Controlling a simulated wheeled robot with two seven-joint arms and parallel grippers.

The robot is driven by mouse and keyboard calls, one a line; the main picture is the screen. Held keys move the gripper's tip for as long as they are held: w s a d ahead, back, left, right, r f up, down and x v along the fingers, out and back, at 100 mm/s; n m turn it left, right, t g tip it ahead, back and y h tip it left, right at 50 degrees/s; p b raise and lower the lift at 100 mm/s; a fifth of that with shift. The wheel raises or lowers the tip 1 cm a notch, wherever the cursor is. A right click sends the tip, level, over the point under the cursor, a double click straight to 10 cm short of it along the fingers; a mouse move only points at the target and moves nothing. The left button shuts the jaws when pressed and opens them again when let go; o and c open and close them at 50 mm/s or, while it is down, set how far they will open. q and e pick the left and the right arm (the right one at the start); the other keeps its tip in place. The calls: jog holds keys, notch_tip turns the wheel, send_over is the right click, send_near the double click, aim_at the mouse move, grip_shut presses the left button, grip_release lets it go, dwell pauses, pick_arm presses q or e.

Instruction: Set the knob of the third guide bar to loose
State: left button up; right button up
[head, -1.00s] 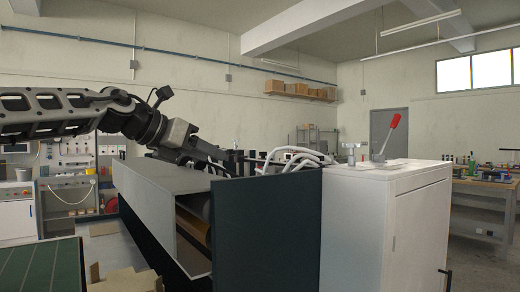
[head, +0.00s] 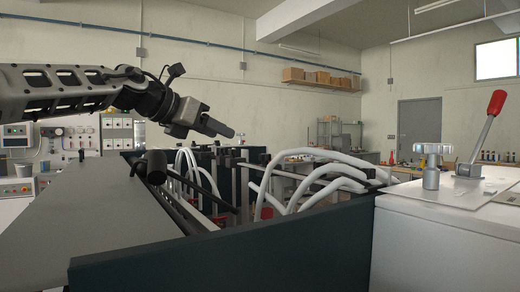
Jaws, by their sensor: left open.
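My left gripper (head: 222,128) hangs above the near part of the open-topped machine, over its dark bars. It is open, seen side-on, with nothing visible between its fingers. Inside the machine are dark bars and posts (head: 228,170) with small red parts (head: 267,212) low among them. Several white curved tubes (head: 335,180) rise over and beside them. I cannot tell which bar is the third guide bar or make out its knob. My right gripper is out of view.
At right, a white cabinet (head: 440,245) carries a silver knob-topped post (head: 430,165) and a red-handled lever (head: 489,125).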

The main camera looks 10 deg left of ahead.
pick_arm(q)
jog(key=p, duration=0.2)
send_near(265, 159)
jog(key=w, duration=0.1)
jog(key=p+x, duration=0.3)
jog(key=x, duration=0.4)
jog(key=shift+w+r, duration=0.25)
jog(key=shift+w, duration=0.1)
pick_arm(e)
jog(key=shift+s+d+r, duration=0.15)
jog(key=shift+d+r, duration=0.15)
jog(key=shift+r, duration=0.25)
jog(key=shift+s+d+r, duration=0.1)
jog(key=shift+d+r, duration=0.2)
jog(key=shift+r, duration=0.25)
pick_arm(q)
jog(key=shift+a, duration=0.1)
jog(key=c, duration=1)
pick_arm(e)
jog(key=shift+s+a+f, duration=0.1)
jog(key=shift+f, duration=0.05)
